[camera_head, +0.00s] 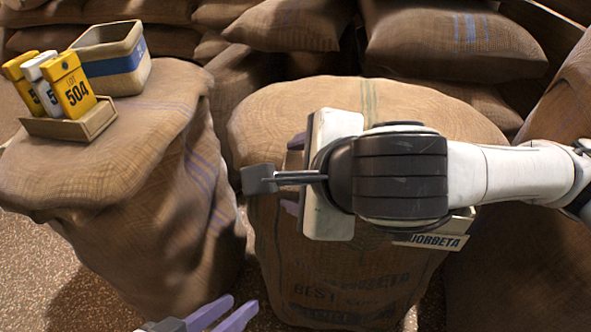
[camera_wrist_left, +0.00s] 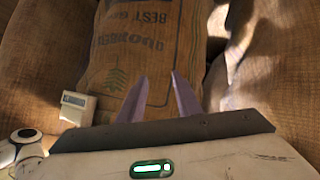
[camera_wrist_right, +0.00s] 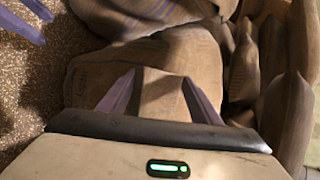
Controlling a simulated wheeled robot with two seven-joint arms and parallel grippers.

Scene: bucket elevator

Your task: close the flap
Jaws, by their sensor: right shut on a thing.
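My right gripper (camera_wrist_right: 158,75) reaches over the middle sack from the right in the head view, where its body covers most of its fingers. In the right wrist view its purple fingers are on either side of a brown piece (camera_wrist_right: 166,98). I cannot tell for sure whether this piece is the flap; no other flap is clear to me. My left gripper (camera_head: 243,302) is at the bottom of the head view, low in front of the sacks. Its purple fingers stand apart with nothing between them, as the left wrist view (camera_wrist_left: 160,76) also shows.
A lettered sack (camera_head: 345,280) stands under my right arm, with a name plate (camera_head: 432,241) partly hidden behind the arm. On the left sack (camera_head: 150,140) are a blue-banded bin (camera_head: 113,62) and a tray (camera_head: 75,126) of yellow and white lot cards. Filled sacks crowd the back.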

